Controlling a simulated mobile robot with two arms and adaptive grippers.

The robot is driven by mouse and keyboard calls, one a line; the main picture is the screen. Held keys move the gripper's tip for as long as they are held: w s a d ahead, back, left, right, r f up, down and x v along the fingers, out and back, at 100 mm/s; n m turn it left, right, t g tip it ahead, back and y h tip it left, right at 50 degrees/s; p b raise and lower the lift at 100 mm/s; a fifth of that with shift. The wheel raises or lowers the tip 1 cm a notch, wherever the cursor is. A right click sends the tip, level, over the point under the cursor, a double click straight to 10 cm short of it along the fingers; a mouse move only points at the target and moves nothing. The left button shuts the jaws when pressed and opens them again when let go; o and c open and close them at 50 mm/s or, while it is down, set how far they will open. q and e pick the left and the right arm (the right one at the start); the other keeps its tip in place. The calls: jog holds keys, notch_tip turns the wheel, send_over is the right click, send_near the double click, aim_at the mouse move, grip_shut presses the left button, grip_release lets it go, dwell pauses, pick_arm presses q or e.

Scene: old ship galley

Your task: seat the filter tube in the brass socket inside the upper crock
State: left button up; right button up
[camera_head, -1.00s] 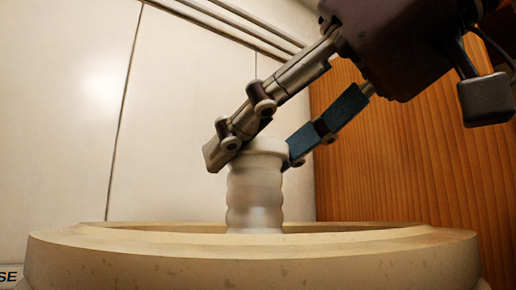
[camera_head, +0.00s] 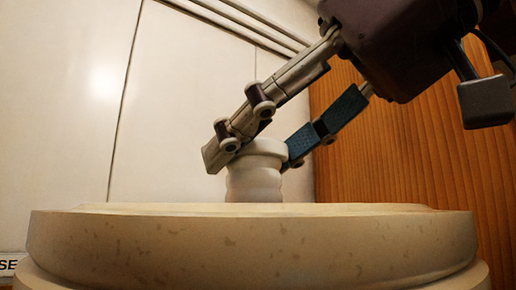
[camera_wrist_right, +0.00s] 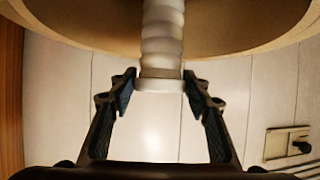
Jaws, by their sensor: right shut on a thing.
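The filter tube (camera_head: 255,182) is a white, ribbed, upright cylinder with a wider collar at its top. My right gripper (camera_head: 257,155) is shut on it at the collar, one finger on each side. The upper crock (camera_head: 250,245) is a wide cream vessel below, and its front rim hides the lower part of the tube. In the right wrist view the tube (camera_wrist_right: 162,40) runs from between the fingers into the round crock opening. The brass socket and the tube's lower end are hidden. My left gripper is out of view.
A pale panelled wall (camera_head: 65,120) stands behind the crock, with a wooden panel (camera_head: 390,165) at the right. A partly cut-off label (camera_head: 8,265) shows at the lower left. The wrist view shows a small wall fitting (camera_wrist_right: 288,143).

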aim_at(275, 174)
jog(key=shift+f+b, duration=1.35)
jog(key=shift+f, duration=0.25)
jog(key=o, duration=1.4)
jog(key=v, duration=1.2)
